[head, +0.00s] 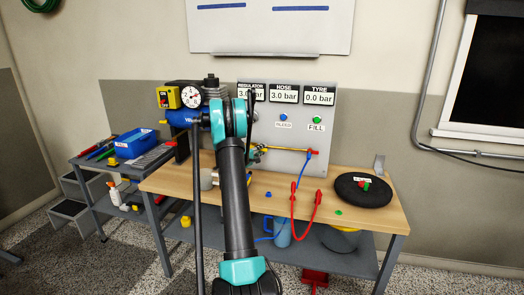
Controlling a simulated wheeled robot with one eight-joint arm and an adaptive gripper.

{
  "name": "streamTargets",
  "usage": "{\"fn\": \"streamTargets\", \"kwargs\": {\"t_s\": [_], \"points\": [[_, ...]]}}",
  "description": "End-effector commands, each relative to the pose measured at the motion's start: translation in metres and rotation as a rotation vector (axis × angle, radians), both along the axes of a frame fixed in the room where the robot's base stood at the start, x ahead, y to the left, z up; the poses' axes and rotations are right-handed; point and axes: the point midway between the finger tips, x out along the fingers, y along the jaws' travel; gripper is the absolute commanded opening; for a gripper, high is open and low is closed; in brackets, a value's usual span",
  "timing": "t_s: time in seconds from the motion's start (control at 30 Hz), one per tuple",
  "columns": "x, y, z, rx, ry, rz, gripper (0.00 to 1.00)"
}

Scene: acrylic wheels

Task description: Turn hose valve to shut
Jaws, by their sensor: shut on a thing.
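The panel (290,105) carries a thin yellow pipe (287,150) low on its front, ending at a red fitting (314,152) from which a blue hose (304,171) hangs. My gripper (256,156) is at the left end of this pipe, low in front of the panel. It is mostly hidden behind my arm. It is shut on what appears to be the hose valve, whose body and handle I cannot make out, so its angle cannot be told. The gauges on the panel read REGULATOR 3.0 bar, HOSE 3.0 bar and TYRE 0.0 bar.
A blue compressor (183,117) with a dial stands left of the panel. A black wheel (362,190) lies at the right of the wooden bench (165,183). A red hose (293,205) loops over the bench's front edge. A side table (90,165) with tools stands left.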

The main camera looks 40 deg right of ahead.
Motion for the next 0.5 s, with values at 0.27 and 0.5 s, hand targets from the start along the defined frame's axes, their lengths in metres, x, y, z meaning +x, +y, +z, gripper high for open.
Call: {"fn": "streamTargets", "kwargs": {"t_s": [0.27,0.5], "points": [[0.001,0.002,-0.011,0.115,-0.133,0.001,0.00],[0.005,0.005,-0.025,0.260,-0.303,0.000,0.00]]}}
